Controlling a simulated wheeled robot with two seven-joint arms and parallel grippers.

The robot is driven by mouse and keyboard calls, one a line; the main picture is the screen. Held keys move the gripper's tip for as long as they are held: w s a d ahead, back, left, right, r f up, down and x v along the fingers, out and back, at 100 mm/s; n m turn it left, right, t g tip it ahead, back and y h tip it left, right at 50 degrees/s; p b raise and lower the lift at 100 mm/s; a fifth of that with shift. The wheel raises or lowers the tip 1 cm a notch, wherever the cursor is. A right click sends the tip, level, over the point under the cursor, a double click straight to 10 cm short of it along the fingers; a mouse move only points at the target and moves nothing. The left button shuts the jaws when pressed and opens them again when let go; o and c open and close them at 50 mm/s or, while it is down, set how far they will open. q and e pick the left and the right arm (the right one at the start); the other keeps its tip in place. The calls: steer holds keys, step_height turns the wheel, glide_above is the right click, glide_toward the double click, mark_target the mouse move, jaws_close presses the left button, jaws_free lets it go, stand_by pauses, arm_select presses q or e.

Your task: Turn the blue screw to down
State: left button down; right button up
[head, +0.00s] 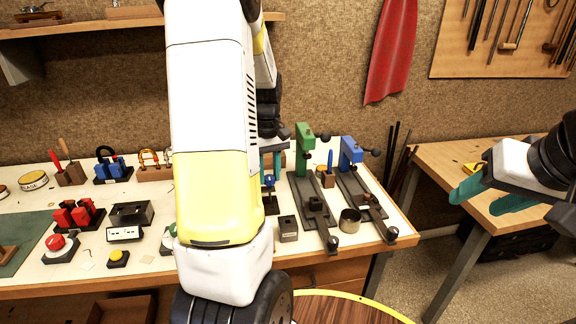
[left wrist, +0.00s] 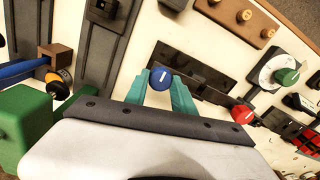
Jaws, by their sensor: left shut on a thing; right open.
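The blue screw (left wrist: 161,78) has a round blue head with a short white mark. In the left wrist view it sits between the teal fingertips of my left gripper (left wrist: 160,92), which is shut on it. In the head view the blue screw (head: 269,181) shows on a small dark stand (head: 271,205), with my left gripper (head: 270,165) reaching down to it from behind my arm. My right gripper (head: 492,196) is open and empty, out to the right beside the side table.
A green clamp (head: 305,140) and a blue clamp (head: 350,152) on dark rails stand right of the stand. A red knob (left wrist: 242,113) and a green-knobbed dial (left wrist: 287,76) lie nearby. A metal cup (head: 350,221) stands between the rails. My left arm hides the bench middle.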

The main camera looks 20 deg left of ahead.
mark_target(269, 177)
arm_select(q)
steer(key=c, duration=1.1)
jaws_free()
steer(key=shift+o, duration=0.2)
steer(key=shift+r, duration=3.95)
